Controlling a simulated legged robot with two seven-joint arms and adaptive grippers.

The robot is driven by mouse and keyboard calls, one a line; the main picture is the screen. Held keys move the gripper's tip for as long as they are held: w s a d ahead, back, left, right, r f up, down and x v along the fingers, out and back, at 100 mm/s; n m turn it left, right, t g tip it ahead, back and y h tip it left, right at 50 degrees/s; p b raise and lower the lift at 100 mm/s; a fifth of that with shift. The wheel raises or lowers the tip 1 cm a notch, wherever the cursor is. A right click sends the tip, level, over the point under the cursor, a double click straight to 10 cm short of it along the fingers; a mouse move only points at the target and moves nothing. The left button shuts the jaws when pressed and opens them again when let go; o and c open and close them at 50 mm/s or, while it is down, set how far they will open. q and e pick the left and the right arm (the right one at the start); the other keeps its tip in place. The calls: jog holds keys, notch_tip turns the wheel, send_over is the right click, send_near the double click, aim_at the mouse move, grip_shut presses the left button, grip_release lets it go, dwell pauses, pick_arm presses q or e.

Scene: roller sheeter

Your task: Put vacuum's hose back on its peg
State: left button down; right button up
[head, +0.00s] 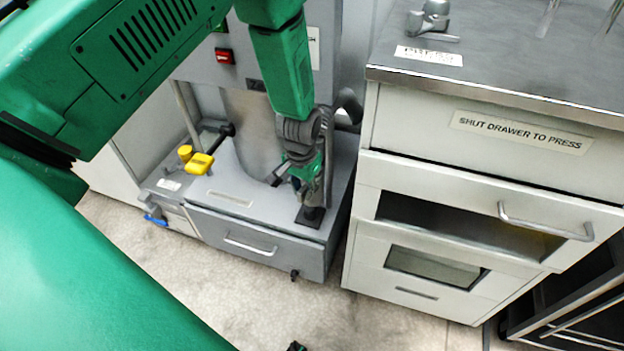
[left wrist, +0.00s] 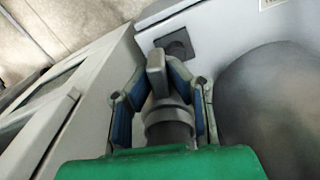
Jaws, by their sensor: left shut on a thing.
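The vacuum (head: 262,190) is a grey machine with an upright cylinder on a drawer base. Its grey hose (head: 327,135) loops down beside the cylinder, partly hidden by my arm. My left gripper (head: 308,178) is shut on the hose's lower end, above the base's right front corner. In the left wrist view, my left gripper (left wrist: 160,95) has its blue-padded fingers around a grey round hose part (left wrist: 168,118). A dark square (left wrist: 178,45) lies just beyond the fingers. A dark curved hook (head: 348,104) shows at the cylinder's right; I cannot tell whether it is the peg.
A drawer cabinet (head: 440,190) stands close on the right, with a metal top. Yellow parts (head: 198,163) and a black knob stand on the base's left. A red switch (head: 224,56) is on the back panel. The floor (head: 250,306) in front is mostly clear.

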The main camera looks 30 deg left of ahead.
pick_arm(q)
jog(key=w+a, duration=0.3)
jog(key=a, duration=0.1)
jog(key=f+b, duration=0.2)
jog(key=d+f+b, duration=0.1)
jog(key=f+b, duration=0.1)
jog(key=f, duration=0.1)
jog(key=f+b, duration=0.2)
jog(key=shift+s+d+f+b, duration=0.25)
jog(key=shift+b, duration=0.15)
jog(key=shift+s+a+f+p, duration=0.1)
jog(key=shift+a+f+p, duration=0.25)
jog(key=shift+a, duration=0.15)
pick_arm(e)
jog(key=shift+a+f, duration=0.25)
jog(key=shift+f, duration=0.65)
jog(key=shift+a+f, duration=0.25)
jog(key=shift+f, duration=0.7)
jog(key=shift+a+f, duration=0.25)
jog(key=shift+f, duration=0.65)
